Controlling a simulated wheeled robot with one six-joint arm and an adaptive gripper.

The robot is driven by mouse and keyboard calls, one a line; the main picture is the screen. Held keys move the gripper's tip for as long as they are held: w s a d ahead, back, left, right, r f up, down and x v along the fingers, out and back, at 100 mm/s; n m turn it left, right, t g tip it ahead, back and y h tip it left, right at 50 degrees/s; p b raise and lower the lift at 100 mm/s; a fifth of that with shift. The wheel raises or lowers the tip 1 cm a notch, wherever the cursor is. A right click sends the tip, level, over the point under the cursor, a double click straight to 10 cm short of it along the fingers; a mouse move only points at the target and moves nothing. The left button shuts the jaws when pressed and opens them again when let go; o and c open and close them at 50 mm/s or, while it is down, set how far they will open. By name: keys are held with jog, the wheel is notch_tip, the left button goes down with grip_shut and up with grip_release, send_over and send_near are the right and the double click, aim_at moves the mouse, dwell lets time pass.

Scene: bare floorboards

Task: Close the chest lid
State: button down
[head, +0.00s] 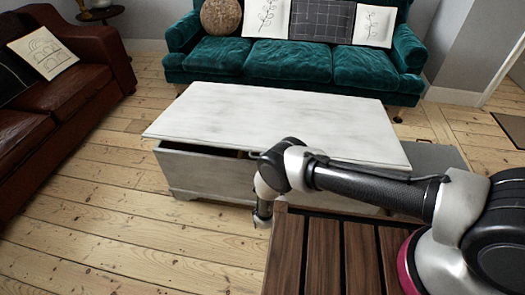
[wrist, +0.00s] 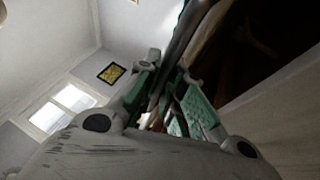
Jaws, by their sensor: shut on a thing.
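The white wooden chest (head: 200,175) stands on the floor in the middle of the head view. Its lid (head: 270,115) is slightly raised at the front, with a dark gap under the left part of its front edge. My gripper (wrist: 168,82) points upward in the wrist view, its green-padded fingers shut on the lid's edge. The dark inside of the chest shows at the upper right of that view. In the head view my arm covers the gripped spot and the right part of the chest front.
A teal sofa (head: 285,60) with several cushions stands behind the chest. A brown leather sofa (head: 75,85) is at the left. Bare floorboards (head: 130,225) lie clear at the front left. A window (wrist: 60,108) and a framed picture (wrist: 111,73) show in the wrist view.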

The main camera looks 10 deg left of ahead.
jog(key=shift+a+f, duration=0.1)
jog(key=shift+f, duration=0.7)
jog(key=c, duration=1.5)
grip_release()
notch_tip(320, 180, up, 10)
